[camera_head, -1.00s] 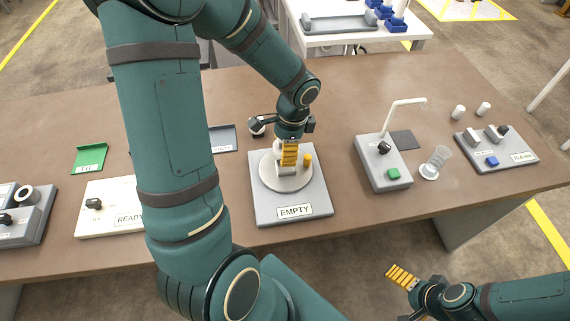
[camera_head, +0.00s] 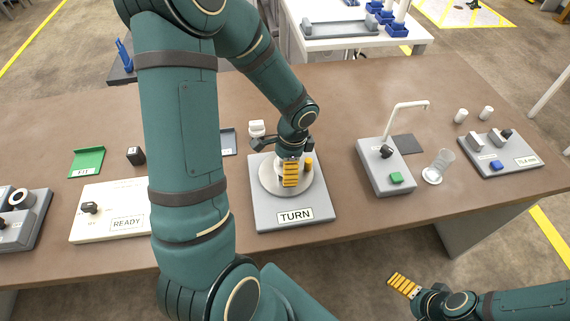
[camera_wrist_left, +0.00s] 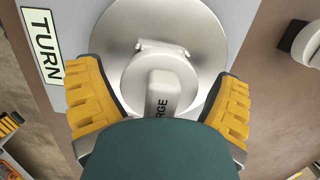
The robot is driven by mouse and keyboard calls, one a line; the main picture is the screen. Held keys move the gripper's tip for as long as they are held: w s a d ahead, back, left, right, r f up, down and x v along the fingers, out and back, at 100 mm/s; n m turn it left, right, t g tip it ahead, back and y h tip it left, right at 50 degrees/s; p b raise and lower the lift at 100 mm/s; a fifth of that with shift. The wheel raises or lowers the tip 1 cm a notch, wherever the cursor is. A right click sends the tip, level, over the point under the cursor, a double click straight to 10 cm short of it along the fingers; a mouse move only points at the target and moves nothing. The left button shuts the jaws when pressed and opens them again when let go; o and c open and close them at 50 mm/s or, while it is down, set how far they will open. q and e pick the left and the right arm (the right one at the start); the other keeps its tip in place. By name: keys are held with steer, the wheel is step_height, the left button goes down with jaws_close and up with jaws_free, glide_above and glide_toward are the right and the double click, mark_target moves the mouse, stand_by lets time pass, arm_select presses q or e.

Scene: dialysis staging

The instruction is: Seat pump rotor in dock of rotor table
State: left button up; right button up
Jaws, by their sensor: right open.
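The rotor table is a grey base (camera_head: 265,216) with a round metal disc (camera_head: 267,183) and a plate reading TURN. The pump rotor, a pale grey round body with a raised grip (camera_wrist_left: 163,83), sits over the disc's middle. Lettering ending in RGE shows on its grip. My left gripper (camera_head: 298,178) is low over the disc. In the left wrist view its yellow fingers (camera_wrist_left: 160,92) stand apart on either side of the rotor, with gaps showing. The fingers mostly hide the rotor in the head view. My right gripper (camera_head: 396,281) is open and empty, off the table's front edge.
A white READY panel (camera_head: 88,229) and a green tray (camera_head: 86,162) lie left. A black block (camera_head: 136,156) and a white piece (camera_head: 257,128) stand farther back. Right are a grey stand with a bent pipe (camera_head: 375,172), a clear cup (camera_head: 440,164) and a grey fixture (camera_head: 516,160).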

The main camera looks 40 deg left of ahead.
arm_select(q)
steer(key=shift+r, duration=0.15)
steer(key=shift+r, duration=0.35)
steer(key=r+p, duration=0.1)
steer(key=r, duration=0.2)
steer(key=w+r+p, duration=0.1)
steer(key=r, duration=0.3)
steer(key=d+r+p, duration=0.1)
steer(key=r, duration=0.2)
steer(key=shift+w+r, duration=0.15)
steer(key=shift+r, duration=0.05)
steer(key=shift+d+r+p, duration=0.1)
steer(key=shift+r+p, duration=0.2)
steer(key=shift+r, duration=0.15)
